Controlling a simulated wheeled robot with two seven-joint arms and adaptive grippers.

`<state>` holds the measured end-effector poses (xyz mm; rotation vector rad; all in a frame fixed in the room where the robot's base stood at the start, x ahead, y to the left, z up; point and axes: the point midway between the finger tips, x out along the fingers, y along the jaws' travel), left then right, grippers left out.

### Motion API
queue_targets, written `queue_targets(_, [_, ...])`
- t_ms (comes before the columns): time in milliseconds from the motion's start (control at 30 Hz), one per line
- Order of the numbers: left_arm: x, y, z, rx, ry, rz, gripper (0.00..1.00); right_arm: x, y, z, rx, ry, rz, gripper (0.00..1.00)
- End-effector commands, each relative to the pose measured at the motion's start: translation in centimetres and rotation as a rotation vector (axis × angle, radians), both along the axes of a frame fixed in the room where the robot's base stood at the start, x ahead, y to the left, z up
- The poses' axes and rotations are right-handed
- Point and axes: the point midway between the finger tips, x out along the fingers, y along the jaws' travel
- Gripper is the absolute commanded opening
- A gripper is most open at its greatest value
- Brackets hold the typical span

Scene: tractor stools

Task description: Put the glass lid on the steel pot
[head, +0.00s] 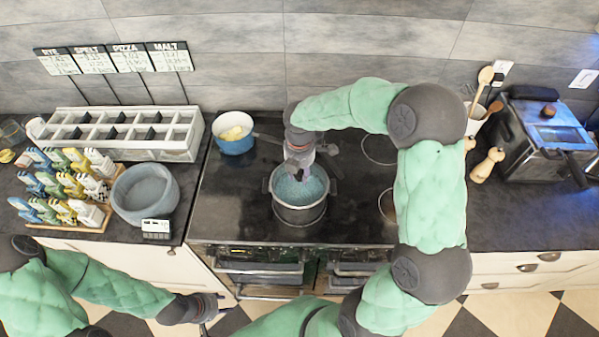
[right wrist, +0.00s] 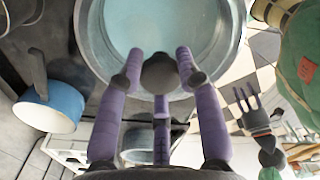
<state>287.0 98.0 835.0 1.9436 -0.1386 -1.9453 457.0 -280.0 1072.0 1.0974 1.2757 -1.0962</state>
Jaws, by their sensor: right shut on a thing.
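The steel pot (head: 300,213) stands on the dark stove top in the middle of the head view. The glass lid (head: 312,187) is level over its mouth, roughly centred. My right gripper (head: 299,172) points down from above and is shut on the lid's dark knob. In the right wrist view the purple fingers (right wrist: 160,78) flank the knob, and the clear glass (right wrist: 150,25) with its rim fills the top. I cannot tell whether the lid touches the pot rim. My left gripper (head: 220,304) is low, in front of the counter, empty, with fingers spread in the wrist view (right wrist: 245,98).
A blue saucepan (head: 235,146) with yellow contents stands left behind the pot. A grey bowl (head: 145,194), a divided white rack (head: 178,150) and small packets are on the left counter. A utensil crock (head: 474,122) and a toaster-like appliance (head: 545,135) are at right.

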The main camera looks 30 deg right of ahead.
Motion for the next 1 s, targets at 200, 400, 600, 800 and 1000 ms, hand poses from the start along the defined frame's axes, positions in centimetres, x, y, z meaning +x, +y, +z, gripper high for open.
queue_targets(200, [0.0, 0.0, -0.1, 0.000, 0.000, 0.000, 0.40, 0.0, 0.0, -0.3, 0.000, 0.001, 0.000, 0.59])
queue_targets(400, [0.0, 0.0, -0.1, 0.000, 0.000, 0.000, 0.40, 0.0, 0.0, -0.3, 0.000, 0.001, 0.000, 0.59])
queue_targets(600, [0.0, 0.0, 0.1, 0.000, 0.000, 0.000, 0.40, 0.0, 0.0, 0.5, 0.000, -0.001, 0.000, 0.59])
queue_targets(800, [0.0, 0.0, 0.5, 0.000, 0.000, 0.000, 0.40, 0.1, 0.0, 3.7, 0.000, -0.004, -0.002, 0.59])
queue_targets(1000, [0.0, 0.0, 0.9, 0.000, 0.000, 0.000, 0.40, 0.1, 0.0, 7.8, 0.000, -0.004, -0.001, 0.59])
